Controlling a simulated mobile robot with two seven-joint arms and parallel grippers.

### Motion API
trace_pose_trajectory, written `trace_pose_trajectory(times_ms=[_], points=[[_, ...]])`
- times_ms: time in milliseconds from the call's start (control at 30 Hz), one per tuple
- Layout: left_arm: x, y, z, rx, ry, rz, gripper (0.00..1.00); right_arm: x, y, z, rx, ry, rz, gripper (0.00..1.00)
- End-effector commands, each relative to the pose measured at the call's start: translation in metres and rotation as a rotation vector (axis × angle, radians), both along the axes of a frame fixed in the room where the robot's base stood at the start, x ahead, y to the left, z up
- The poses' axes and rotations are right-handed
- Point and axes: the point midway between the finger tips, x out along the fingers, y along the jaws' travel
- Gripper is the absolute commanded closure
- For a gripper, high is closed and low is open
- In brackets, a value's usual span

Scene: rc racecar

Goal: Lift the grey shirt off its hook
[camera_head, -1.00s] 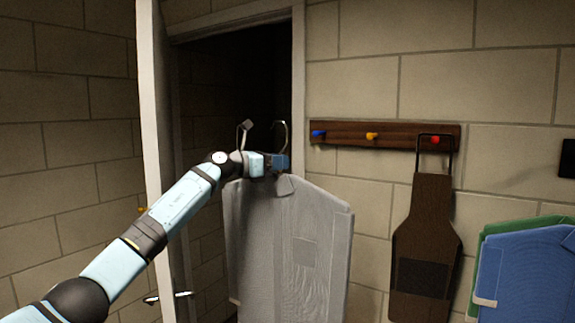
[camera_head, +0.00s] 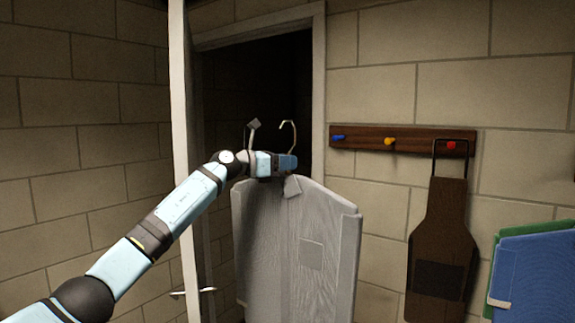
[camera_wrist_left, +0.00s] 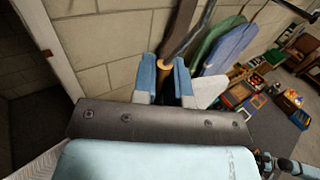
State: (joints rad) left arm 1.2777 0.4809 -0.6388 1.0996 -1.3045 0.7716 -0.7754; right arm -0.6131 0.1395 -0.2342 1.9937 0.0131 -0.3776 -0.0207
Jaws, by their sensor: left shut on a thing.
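The grey shirt (camera_head: 285,245) hangs in front of the dark doorway in the head view, left of the hook rack (camera_head: 430,143). Its hanger's curved hook (camera_head: 290,128) stands up above my left gripper (camera_head: 290,163) and rests on no peg. My left gripper is shut at the collar, on the neck of the hanger. In the left wrist view, its blue fingers (camera_wrist_left: 167,78) close on a brownish round piece that looks like the hanger neck. The shirt's far side and the fingertips are hidden in the head view.
Blue (camera_head: 540,270) and green garments are at the right. A white door edge (camera_head: 180,130) stands behind my left arm.

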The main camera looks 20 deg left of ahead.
Motion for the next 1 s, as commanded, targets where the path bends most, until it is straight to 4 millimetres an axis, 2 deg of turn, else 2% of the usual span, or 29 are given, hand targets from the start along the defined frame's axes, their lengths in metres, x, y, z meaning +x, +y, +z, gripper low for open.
trace_pose_trajectory(times_ms=[200, 567, 1000], points=[[0.000, 0.000, 0.011, -0.001, -0.002, 0.000, 1.00, 0.000, 0.000, 0.006, 0.000, 0.000, 0.000, 0.61], [0.000, 0.000, 0.012, -0.001, -0.002, 0.000, 1.00, 0.000, 0.000, 0.006, 0.000, 0.001, 0.000, 0.61], [-0.022, 0.008, 0.011, 0.000, -0.004, 0.002, 1.00, -0.001, 0.000, -0.002, 0.000, 0.002, 0.001, 0.61]])
